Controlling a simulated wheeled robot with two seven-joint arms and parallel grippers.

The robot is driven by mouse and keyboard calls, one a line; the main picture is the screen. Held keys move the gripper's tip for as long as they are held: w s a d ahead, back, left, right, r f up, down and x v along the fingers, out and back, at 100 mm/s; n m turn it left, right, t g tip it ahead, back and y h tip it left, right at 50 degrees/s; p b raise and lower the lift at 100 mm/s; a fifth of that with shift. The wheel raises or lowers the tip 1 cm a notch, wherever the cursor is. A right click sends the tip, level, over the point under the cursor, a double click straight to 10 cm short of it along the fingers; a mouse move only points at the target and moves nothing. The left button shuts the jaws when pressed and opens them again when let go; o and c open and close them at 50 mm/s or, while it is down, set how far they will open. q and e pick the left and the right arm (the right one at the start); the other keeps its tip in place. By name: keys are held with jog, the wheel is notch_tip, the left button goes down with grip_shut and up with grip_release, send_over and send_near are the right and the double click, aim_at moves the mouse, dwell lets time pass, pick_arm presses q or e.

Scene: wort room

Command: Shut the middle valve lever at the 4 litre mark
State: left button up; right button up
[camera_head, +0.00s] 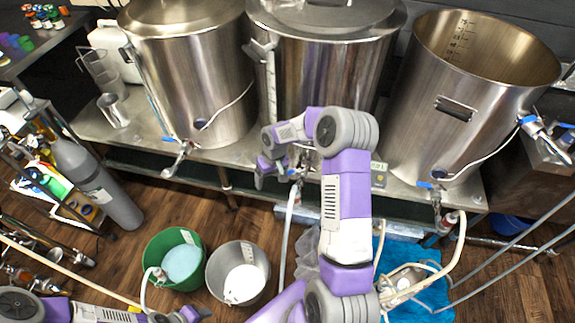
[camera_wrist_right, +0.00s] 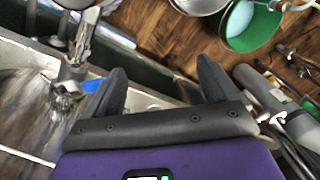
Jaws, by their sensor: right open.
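The middle kettle (camera_head: 318,75) is a steel pot with a lid and a sight gauge (camera_head: 271,85) on its left front; its marks are too small to read. Its valve has a blue lever (camera_head: 294,171), partly hidden behind my right arm. My right gripper (camera_head: 271,177) is open, empty and just left of that valve. In the right wrist view, the open fingers (camera_wrist_right: 160,88) point toward the floor, and a blue lever (camera_wrist_right: 93,85) on a metal valve shows beside and partly behind the left finger. My left gripper (camera_head: 182,316) is at the bottom edge, its jaws unclear.
Lidded left kettle (camera_head: 188,80) and open right kettle (camera_head: 470,90) flank the middle one on a steel bench (camera_head: 150,140). A pale hose (camera_head: 288,225) hangs below the middle valve. A green bucket (camera_head: 152,250) and metal bucket (camera_head: 262,262) stand on the floor. A grey cylinder (camera_head: 95,185) is left.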

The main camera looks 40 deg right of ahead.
jog(key=h, duration=0.2)
send_near(293, 172)
jog(key=shift+w+a+f+m, duration=0.15)
jog(key=shift+w+a, duration=0.15)
jog(key=shift+a, duration=0.15)
jog(key=shift+w+a+f+m, duration=0.15)
jog(key=shift+w+a, duration=0.15)
jog(key=shift+a, duration=0.15)
jog(key=shift+d, duration=0.2)
notch_tip(293, 172, down, 7)
jog(key=b, duration=0.2)
jog(key=shift+f+b, duration=0.1)
jog(key=shift+b, duration=0.3)
jog(key=shift+c, duration=0.3)
jog(key=c, duration=1.4)
jog(key=shift+c, duration=0.2)
